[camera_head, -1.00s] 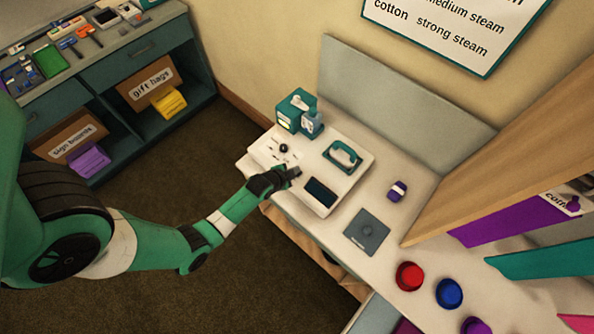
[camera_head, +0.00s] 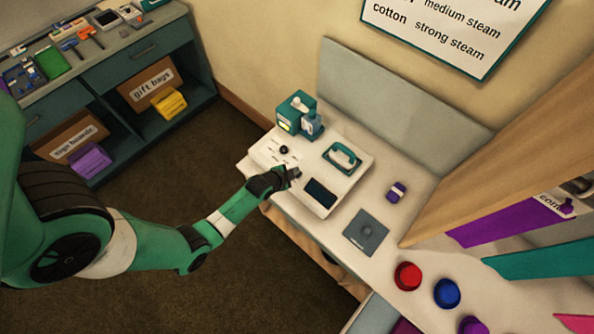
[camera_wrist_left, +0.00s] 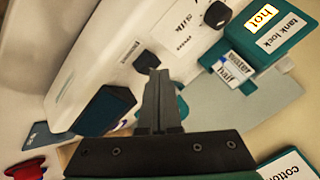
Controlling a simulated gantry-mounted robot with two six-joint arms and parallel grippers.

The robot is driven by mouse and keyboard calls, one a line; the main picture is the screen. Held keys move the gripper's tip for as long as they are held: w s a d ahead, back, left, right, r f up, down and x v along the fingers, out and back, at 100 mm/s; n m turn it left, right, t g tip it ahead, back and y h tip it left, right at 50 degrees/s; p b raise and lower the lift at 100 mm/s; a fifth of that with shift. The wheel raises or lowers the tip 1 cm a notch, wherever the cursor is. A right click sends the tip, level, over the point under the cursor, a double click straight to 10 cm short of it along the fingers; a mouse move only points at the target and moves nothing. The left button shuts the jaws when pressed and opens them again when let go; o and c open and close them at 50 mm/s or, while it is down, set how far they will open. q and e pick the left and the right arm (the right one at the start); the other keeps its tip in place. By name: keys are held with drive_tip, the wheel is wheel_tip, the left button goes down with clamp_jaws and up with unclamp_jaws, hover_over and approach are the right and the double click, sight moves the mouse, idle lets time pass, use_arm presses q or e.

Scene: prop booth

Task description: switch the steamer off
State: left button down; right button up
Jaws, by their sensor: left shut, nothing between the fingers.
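The steamer (camera_head: 312,163) is a white base on the counter, with a teal tank (camera_head: 297,113), a round black dial (camera_head: 284,150) and a teal handpiece (camera_head: 342,157). A dark rectangular panel (camera_head: 320,192) lies at its near end. In the left wrist view, the tank shows a yellow "hot" label (camera_wrist_left: 263,16) and a "tank lock" label. That view also shows the black dial (camera_wrist_left: 217,14) near "silk" and a small black knob (camera_wrist_left: 146,61). My left gripper (camera_head: 296,173) is shut and empty at the steamer's front edge; its fingertips (camera_wrist_left: 159,74) appear close to the small knob. Contact cannot be told.
A purple object (camera_head: 397,192) and a grey pad (camera_head: 367,231) lie right of the steamer. Red (camera_head: 408,276) and blue (camera_head: 447,293) round items stand farther right. A wooden panel (camera_head: 500,160) rises beside the counter. The floor at left is open.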

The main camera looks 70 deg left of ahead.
use_arm(q)
wheel_tip(320, 180, up, 6)
drive_tip(key=p, duration=0.4)
drive_tip(key=shift+f+p, duration=0.2)
drive_tip(key=shift+p, duration=0.1)
drive_tip(key=shift+f, duration=0.1)
